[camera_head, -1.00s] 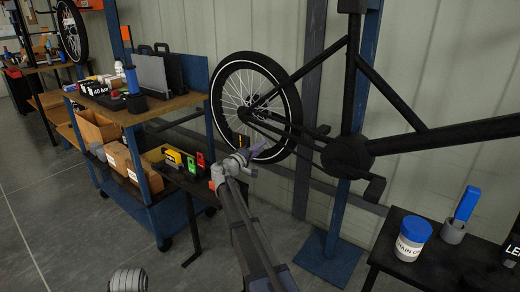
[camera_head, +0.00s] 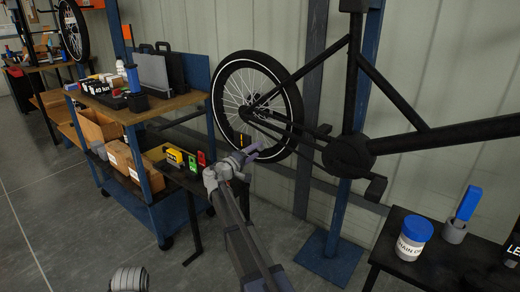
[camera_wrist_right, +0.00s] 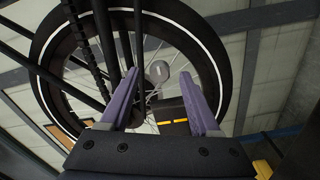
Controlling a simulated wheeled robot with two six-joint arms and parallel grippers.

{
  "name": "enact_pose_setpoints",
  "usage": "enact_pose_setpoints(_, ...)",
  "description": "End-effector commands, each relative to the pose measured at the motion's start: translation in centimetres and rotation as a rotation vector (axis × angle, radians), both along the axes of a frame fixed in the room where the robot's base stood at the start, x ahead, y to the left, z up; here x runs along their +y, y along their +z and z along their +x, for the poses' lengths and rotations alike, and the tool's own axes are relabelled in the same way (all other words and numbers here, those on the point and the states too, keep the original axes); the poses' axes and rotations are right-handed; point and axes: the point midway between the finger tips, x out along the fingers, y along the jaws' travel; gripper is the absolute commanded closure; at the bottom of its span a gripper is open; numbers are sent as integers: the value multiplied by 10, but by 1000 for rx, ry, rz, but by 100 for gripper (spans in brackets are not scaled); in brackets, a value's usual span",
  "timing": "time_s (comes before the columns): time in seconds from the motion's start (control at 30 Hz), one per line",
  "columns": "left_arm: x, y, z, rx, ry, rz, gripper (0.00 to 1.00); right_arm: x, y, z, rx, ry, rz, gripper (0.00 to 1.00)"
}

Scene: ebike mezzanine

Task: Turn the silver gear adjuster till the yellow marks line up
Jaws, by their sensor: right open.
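The silver gear adjuster (camera_wrist_right: 158,72) shows in the right wrist view as a small rounded knob near the rear wheel's hub. Below it in that view is a black block (camera_wrist_right: 174,131) with two short yellow marks (camera_wrist_right: 172,122), side by side with a small gap. I cannot tell whether these marks line up exactly. My right gripper (camera_wrist_right: 152,40) is open, and its purple fingers show either side of the adjuster in the picture; contact is not visible. In the head view the right gripper (camera_head: 248,152) is beside the rear wheel.
The black bicycle's rear wheel (camera_head: 284,92) and frame (camera_head: 350,90) are close to the gripper. A low dark table holds yellow (camera_head: 174,157), green and red items at left. A blue-lidded jar (camera_head: 413,238) stands on a black table at right.

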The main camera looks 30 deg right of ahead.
Motion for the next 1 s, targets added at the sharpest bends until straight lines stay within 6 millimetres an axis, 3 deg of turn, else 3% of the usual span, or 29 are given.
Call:
enact_pose_setpoints(0.1,0,0,0,0,0,0,20,18,0,-9,0,1,1,37)
enact_pose_setpoints(0.3,0,0,0,0,0,0,20,34,0,-14,0,1,1,37)
enact_pose_setpoints(1.0,0,0,0,0,0,0,20,35,0,-15,0,0,0,37)
